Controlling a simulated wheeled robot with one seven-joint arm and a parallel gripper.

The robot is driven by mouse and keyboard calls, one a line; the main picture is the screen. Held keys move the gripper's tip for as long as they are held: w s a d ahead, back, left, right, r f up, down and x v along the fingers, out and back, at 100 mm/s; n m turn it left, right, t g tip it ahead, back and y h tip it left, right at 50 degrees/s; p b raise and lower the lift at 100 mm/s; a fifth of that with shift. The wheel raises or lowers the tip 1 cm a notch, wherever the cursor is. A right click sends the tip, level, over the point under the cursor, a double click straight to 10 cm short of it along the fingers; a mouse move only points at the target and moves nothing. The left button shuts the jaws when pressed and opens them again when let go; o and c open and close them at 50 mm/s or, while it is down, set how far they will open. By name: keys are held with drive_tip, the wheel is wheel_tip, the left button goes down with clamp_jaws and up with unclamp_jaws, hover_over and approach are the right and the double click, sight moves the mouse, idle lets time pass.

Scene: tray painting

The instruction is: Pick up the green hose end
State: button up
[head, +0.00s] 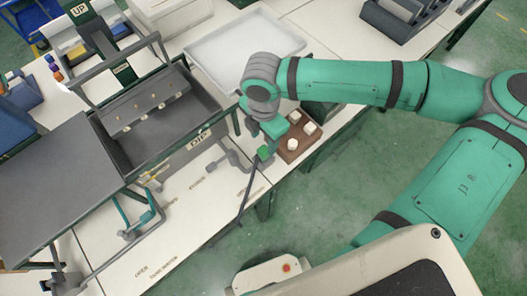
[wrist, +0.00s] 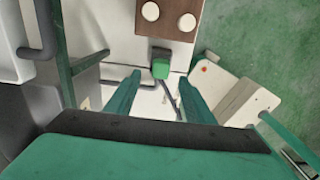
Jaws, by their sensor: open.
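The green hose end (head: 263,152) is a small green block at the front edge of the white table, with a dark hose running down from it. It also shows in the wrist view (wrist: 160,69), with a dark piece against its far side. My gripper (wrist: 160,84) is open and empty, its two green fingers spread wide. In the wrist view the hose end lies just beyond the fingertips, about midway between them. In the head view my gripper is partly hidden under my wrist, close above the hose end; the exact gap cannot be told.
A brown block (head: 290,150) with white round knobs stands beside the hose end. A white tray (head: 215,50) lies behind. A grey metal trough (head: 155,145) and grey pipes (head: 233,163) are to the left. Green floor is open in front of the table.

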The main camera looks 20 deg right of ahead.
sight(264, 150)
drive_tip(key=shift+f, duration=3.95)
drive_tip(key=shift+s, duration=0.1)
drive_tip(key=shift+c, duration=0.2)
drive_tip(key=c, duration=1.1)
drive_tip(key=shift+r, duration=0.2)
